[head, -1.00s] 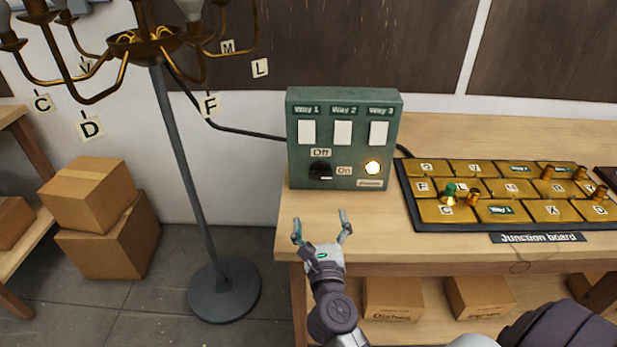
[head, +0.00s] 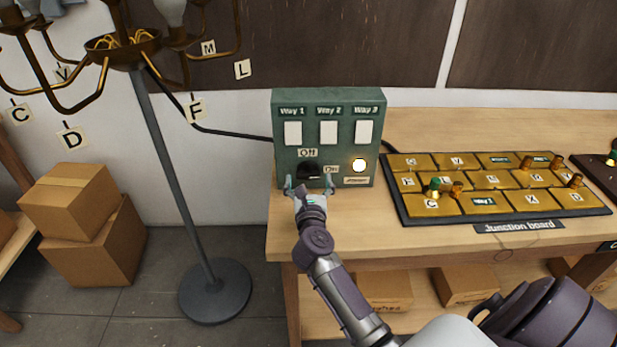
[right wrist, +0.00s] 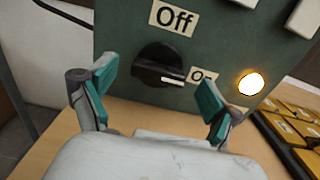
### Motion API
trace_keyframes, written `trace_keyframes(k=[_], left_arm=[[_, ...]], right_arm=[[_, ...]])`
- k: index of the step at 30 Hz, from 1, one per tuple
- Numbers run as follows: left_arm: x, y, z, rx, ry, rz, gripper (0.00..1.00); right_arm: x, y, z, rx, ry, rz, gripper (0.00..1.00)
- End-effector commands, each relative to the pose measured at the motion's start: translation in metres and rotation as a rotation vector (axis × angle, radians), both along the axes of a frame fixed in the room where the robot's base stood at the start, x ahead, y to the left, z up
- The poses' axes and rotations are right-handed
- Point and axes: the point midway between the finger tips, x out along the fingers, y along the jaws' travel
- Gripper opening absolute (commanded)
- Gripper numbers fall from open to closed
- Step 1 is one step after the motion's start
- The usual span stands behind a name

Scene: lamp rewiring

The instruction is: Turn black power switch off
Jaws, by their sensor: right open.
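The black power switch (right wrist: 158,66) is a rotary knob low on the front of a green box (head: 328,98). In the right wrist view its white mark points right, toward the "On" label (right wrist: 203,76). The "Off" label (right wrist: 174,17) sits above it. In the head view the knob (head: 308,170) is partly hidden by my gripper. A round lamp (head: 359,166) right of it glows. My right gripper (head: 309,184) is open just in front of the knob, one finger to each side. It also shows in the right wrist view (right wrist: 158,92), holding nothing. My left gripper is not in view.
The box stands on a wooden table (head: 420,127), with a junction board (head: 402,208) of gold tiles and several plugs at its right. A lamp stand (head: 180,180) with lettered tags and cardboard boxes (head: 68,197) are at the left.

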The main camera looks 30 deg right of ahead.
Motion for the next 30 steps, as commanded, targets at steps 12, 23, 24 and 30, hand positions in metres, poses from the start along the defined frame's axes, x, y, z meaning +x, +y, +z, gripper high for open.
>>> trace_keyframes(k=[12, 23, 24, 30], left_arm=[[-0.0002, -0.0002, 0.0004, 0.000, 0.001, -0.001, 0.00], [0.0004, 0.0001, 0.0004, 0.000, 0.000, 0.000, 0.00], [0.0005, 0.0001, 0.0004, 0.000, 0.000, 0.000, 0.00], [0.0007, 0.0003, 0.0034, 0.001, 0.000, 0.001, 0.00]], right_arm=[[0.0074, -0.0050, 0.0000, 0.000, 0.000, 0.000, 0.90], [0.0072, -0.0047, -0.0001, 0.000, 0.000, -0.001, 0.30], [0.0072, -0.0047, -0.0001, 0.000, 0.000, -0.001, 0.30], [0.0071, -0.0046, 0.0007, -0.016, 0.011, -0.001, 0.30]])
